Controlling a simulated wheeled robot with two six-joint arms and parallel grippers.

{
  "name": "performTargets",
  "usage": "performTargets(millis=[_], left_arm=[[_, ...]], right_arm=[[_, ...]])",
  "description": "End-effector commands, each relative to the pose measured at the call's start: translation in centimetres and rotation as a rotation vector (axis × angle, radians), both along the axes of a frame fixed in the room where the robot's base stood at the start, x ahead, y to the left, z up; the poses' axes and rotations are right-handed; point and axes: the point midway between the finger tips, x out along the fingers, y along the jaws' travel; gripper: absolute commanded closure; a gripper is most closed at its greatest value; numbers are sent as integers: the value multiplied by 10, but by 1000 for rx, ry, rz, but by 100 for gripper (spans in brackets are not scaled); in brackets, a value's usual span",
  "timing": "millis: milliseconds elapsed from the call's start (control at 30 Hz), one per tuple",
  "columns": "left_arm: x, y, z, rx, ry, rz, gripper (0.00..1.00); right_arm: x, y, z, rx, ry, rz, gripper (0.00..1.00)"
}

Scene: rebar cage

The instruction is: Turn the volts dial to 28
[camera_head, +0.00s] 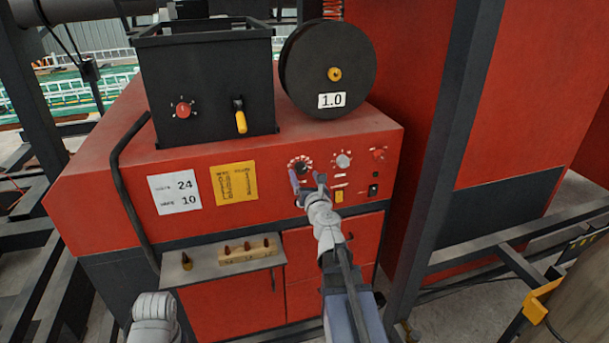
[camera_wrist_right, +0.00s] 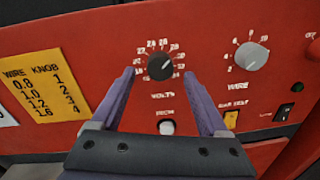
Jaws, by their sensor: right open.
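The volts dial (camera_wrist_right: 160,67) is a round black knob with white numbers around it, on the red machine front. In the head view the dial (camera_head: 302,166) is partly behind my fingertips. My right gripper (camera_wrist_right: 158,75) is open; its two purple fingers point at the panel on either side of the dial, with a gap on each side. It also shows in the head view (camera_head: 306,178). Whether the fingertips reach the knob's depth is hard to tell. The dial's exact setting is too small to read surely. My left gripper is not in view.
A silver dial (camera_wrist_right: 251,56) sits right of the volts dial, and a pale round button (camera_wrist_right: 166,127) is below it. A white sheet (camera_head: 174,192) reads 24 and 10. A yellow wire-knob chart (camera_head: 234,184) is beside it. A small shelf (camera_head: 200,271) juts out lower left.

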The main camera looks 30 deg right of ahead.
Motion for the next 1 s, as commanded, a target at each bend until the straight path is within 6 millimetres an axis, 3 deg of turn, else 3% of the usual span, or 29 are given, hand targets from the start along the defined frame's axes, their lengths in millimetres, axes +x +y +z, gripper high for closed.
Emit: performTargets(millis=[200,333,867,967,1000], left_arm=[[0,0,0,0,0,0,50],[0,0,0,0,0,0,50],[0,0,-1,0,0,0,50],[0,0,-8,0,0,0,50],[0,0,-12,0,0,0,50]], right_arm=[[-29,13,0,0,0,5,22],[-37,17,0,0,0,7,22],[-36,19,-1,-7,3,12,22],[-31,38,-9,-78,28,66,22],[-26,53,-15,-138,48,110,22]])
